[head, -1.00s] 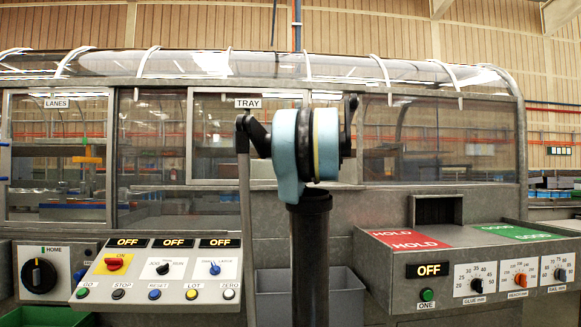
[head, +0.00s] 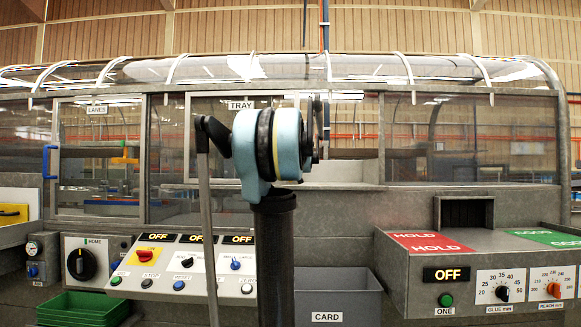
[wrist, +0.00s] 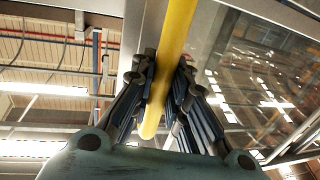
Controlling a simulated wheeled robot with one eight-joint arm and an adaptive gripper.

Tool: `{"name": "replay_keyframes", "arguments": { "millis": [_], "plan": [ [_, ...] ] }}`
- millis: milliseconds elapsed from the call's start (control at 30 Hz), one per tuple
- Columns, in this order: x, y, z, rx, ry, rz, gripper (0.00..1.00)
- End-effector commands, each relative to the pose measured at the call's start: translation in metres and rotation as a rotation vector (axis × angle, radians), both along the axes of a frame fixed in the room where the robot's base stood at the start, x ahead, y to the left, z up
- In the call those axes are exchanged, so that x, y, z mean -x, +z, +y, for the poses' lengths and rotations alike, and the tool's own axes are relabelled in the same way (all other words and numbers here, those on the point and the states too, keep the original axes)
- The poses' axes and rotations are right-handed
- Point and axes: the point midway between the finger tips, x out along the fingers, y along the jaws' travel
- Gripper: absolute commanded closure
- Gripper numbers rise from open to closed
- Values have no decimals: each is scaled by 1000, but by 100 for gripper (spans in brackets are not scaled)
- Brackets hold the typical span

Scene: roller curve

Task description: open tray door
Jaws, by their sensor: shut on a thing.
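The tray door (head: 213,170) is a clear sliding pane in a grey frame, with the TRAY label (head: 241,104) at its top. A gap (head: 352,140) shows to the right of the door, with a pale surface low inside it. In the wrist view a yellow bar handle (wrist: 172,58) runs between the fingers of my gripper (wrist: 158,95), which is shut on it. In the head view my arm hides the gripper and handle, along with part of the door.
The lanes door (head: 98,165) stands left of the tray door. Below are a sloped button panel (head: 185,268), a grey card bin (head: 335,295) and a right console (head: 480,270) with dials. A green crate (head: 80,308) sits low at left.

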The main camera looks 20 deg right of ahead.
Motion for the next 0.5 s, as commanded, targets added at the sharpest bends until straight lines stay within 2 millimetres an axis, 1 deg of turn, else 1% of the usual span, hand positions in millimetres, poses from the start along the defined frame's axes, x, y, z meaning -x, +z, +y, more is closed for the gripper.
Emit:
{"name": "replay_keyframes", "arguments": {
  "millis": [267, 300, 333, 367, 500],
  "plan": [
    [3, -2, 1, 1, 2, 0, 100],
    [3, -2, 1, 1, 1, 1, 76],
    [3, -2, 0, 1, 1, 1, 69],
    [3, -2, 0, 1, 0, 1, 64],
    [3, -2, -4, 1, -4, 0, 64]
  ]
}}
